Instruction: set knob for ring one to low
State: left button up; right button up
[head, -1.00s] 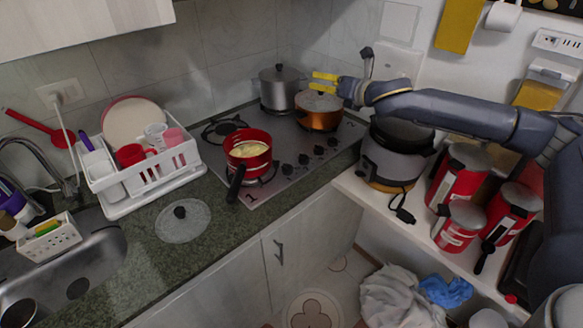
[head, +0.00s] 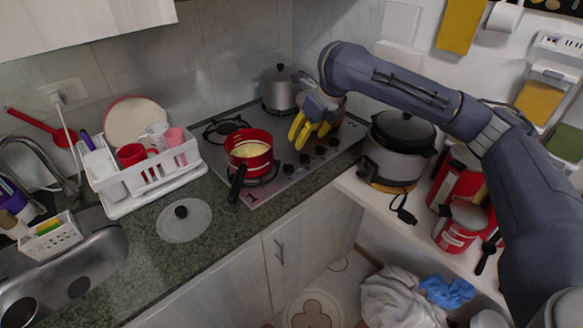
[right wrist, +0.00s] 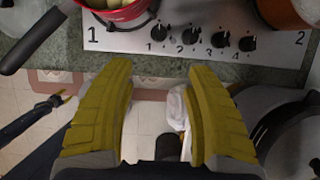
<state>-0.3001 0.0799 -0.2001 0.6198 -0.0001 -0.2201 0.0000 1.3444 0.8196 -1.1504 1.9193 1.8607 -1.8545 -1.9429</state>
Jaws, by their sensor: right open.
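The stove panel (right wrist: 125,42) carries a row of several black knobs, with small numbers beside them. The leftmost knob, by the small 1, is the ring one knob (right wrist: 157,32); in the head view it is the nearest knob (head: 287,169). Its exact pointer setting is too small to read. My right gripper (right wrist: 160,70) is open and empty, its yellow fingers spread wide, with the knob row beyond the fingertips. In the head view my right gripper (head: 308,135) hangs above the stove, beside the red pot. My left gripper is out of view.
A red pot (head: 248,145) with yellow contents stands on the front-left burner, its dark handle towards the counter. A steel pot (head: 281,88) and a copper pot stand behind. A rice cooker (head: 398,150) is at the right. A glass lid (head: 184,220) lies on the counter.

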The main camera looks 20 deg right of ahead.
aim_at(291, 167)
jog(key=x, duration=1.7)
jog(key=shift+s+a+f, duration=0.15)
jog(key=shift+f, duration=0.05)
jog(key=shift+c, duration=0.2)
grip_shut()
